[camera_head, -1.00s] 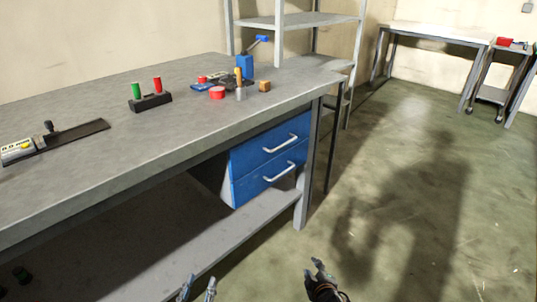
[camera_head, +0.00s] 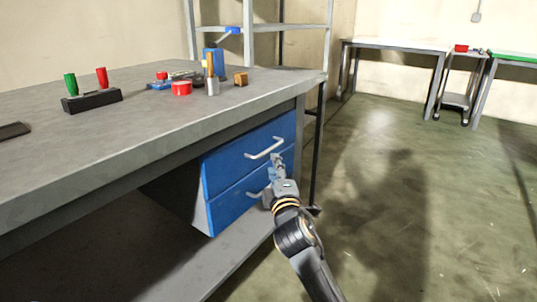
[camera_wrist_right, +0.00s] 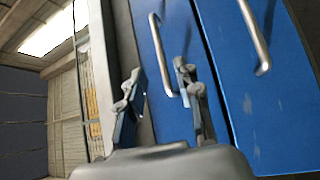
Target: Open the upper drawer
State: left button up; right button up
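The upper drawer (camera_head: 224,164) is a blue front under the workbench and looks shut. Its silver bar handle (camera_head: 265,149) shows in the head view and, in the tilted right wrist view, as the left handle (camera_wrist_right: 158,52). The lower drawer (camera_head: 231,208) is below it, its handle (camera_head: 254,194) partly hidden by my gripper. My right gripper (camera_head: 277,158) is just below the right part of the upper handle. In the wrist view its fingers (camera_wrist_right: 159,75) are spread and empty, the upper handle seen between them; contact cannot be told. My left gripper is out of view.
The grey workbench (camera_head: 150,128) overhangs the drawers, with a lower shelf (camera_head: 228,268) beneath. A dark holder (camera_head: 92,101), red tape (camera_head: 181,88) and a blue tool (camera_head: 213,60) are on top. Floor (camera_head: 430,210) to the right is clear.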

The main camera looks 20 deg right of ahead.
aim_at(270, 150)
jog(key=shift+w+d+r+b, duration=0.2)
jog(key=shift+w+b, duration=0.25)
jog(key=shift+w, duration=1.05)
jog(key=shift+w+d+r+b, duration=0.2)
jog(key=shift+w+b, duration=0.25)
jog(key=shift+w, duration=1)
jog(key=shift+w+d+r+b, duration=0.2)
jog(key=shift+w+b, duration=0.25)
jog(key=shift+w, duration=1.05)
jog(key=shift+c, duration=0.2)
jog(key=shift+f, duration=0.1)
grip_shut()
